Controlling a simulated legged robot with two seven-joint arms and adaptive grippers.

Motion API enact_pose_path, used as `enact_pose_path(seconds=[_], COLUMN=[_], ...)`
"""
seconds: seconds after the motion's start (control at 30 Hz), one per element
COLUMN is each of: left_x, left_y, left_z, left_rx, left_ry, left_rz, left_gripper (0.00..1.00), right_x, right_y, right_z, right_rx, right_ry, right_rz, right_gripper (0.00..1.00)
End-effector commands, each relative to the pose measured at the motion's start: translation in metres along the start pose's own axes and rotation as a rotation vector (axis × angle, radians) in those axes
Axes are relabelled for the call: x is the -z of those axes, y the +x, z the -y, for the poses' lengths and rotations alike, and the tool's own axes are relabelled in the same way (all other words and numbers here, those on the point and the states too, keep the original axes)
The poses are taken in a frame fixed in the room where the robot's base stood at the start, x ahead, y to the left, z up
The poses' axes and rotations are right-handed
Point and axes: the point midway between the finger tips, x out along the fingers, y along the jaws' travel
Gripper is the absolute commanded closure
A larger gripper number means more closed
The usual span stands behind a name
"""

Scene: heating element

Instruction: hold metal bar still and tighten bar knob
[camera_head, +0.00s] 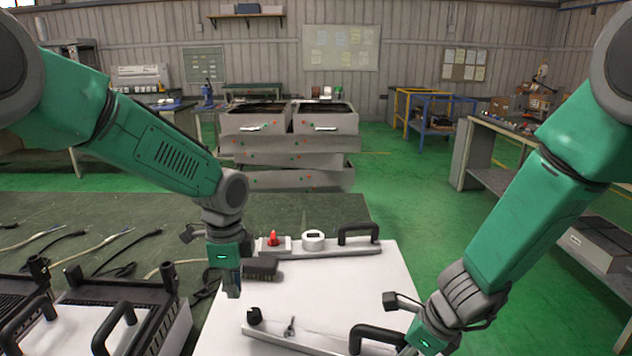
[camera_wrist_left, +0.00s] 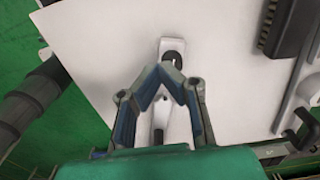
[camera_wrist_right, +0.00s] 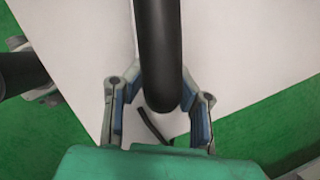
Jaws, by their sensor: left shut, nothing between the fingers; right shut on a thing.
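The metal bar (camera_head: 284,342) lies on a white board at the bottom of the head view. It carries a black knob (camera_head: 254,315) at its left end, a small grey part (camera_head: 291,327) and a black handle (camera_head: 371,333) at the right. My right gripper (camera_wrist_right: 161,76) is shut on the black handle, which runs between its fingers in the right wrist view. My left gripper (camera_head: 232,290) is shut and empty, pointing down beside and above the knob end. In the left wrist view its fingertips meet close to a dark knob (camera_wrist_left: 172,56) on the bar's end; whether they touch is unclear.
A second bar (camera_head: 335,251) with a red knob (camera_head: 273,238), a white round dial (camera_head: 313,240) and a black handle lies at the board's back. A black box (camera_head: 261,268) sits near my left gripper. Black-handled trays and cables lie at the left. The board's middle is clear.

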Motion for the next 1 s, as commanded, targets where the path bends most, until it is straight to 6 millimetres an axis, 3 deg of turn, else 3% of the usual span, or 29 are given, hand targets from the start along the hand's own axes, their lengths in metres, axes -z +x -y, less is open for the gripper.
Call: enact_pose_path(seconds=[0.5, 1.0], left_x=[0.000, 0.000], left_y=[0.058, 0.066], left_z=[0.000, 0.000], left_rx=[-0.001, 0.001], left_ry=[0.000, 0.000], left_rz=[0.000, 0.000], left_gripper=[1.00, 1.00], right_x=[0.001, 0.001], right_y=[0.001, 0.000], right_z=[0.001, 0.001], right_rx=[0.001, 0.001], right_ry=[0.000, 0.000], right_rz=[-0.002, -0.001], right_gripper=[1.00, 1.00])
